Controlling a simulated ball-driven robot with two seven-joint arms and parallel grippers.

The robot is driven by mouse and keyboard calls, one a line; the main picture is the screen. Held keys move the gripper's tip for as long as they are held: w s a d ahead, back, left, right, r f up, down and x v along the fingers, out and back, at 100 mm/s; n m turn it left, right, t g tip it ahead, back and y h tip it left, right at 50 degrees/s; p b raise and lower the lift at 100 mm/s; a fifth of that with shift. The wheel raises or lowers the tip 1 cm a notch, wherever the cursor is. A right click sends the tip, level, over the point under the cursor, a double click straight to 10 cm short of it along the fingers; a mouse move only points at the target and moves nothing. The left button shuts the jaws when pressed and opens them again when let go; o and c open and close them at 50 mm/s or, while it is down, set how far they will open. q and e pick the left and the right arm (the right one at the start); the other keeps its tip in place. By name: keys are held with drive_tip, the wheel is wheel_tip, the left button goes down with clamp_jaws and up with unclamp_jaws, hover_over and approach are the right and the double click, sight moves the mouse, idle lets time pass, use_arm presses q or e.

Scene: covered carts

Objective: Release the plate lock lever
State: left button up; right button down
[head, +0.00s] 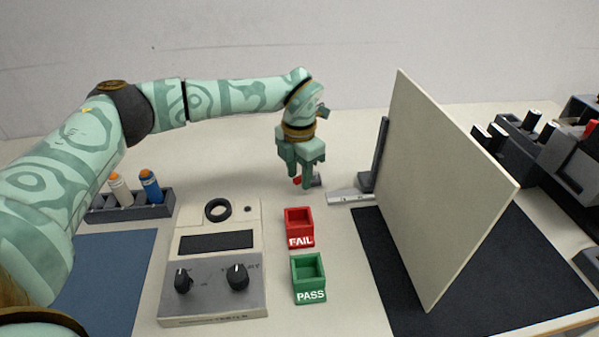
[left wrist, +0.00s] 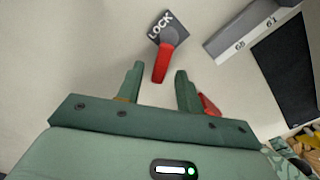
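The red lock lever (left wrist: 161,66) sits on a dark base labelled LOCK (left wrist: 160,24) on the table. In the head view the lever (head: 297,180) shows only in part, below my left gripper (head: 302,183). In the left wrist view my left gripper (left wrist: 159,72) is open, with the lever's free end between its two fingertips and gaps on both sides. I cannot tell the exact height of the fingers over the table. The pale tilted plate (head: 435,185) stands to the right of the lever. My right gripper is not in view.
A grey ruler-like bar (head: 350,198) lies between lever and plate, near a dark upright block (head: 380,155). A red FAIL box (head: 299,227) and green PASS box (head: 309,279) stand in front. A tester (head: 213,299) and battery rack (head: 155,208) are left.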

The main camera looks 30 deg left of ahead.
use_arm(q)
clamp_jaws()
drive_tip(key=p, duration=0.1)
drive_tip(key=m+p, duration=0.1)
drive_tip(key=p, duration=0.1)
drive_tip(key=shift+w+a+r+m, duration=0.15)
drive_tip(key=shift+a+r+m, duration=0.15)
drive_tip(key=shift+r, duration=0.1)
drive_tip(key=shift+w+f, duration=0.1)
drive_tip(key=shift+f, duration=0.05)
drive_tip(key=shift+f+m, duration=0.15)
drive_tip(key=shift+m, duration=0.15)
unclamp_jaws()
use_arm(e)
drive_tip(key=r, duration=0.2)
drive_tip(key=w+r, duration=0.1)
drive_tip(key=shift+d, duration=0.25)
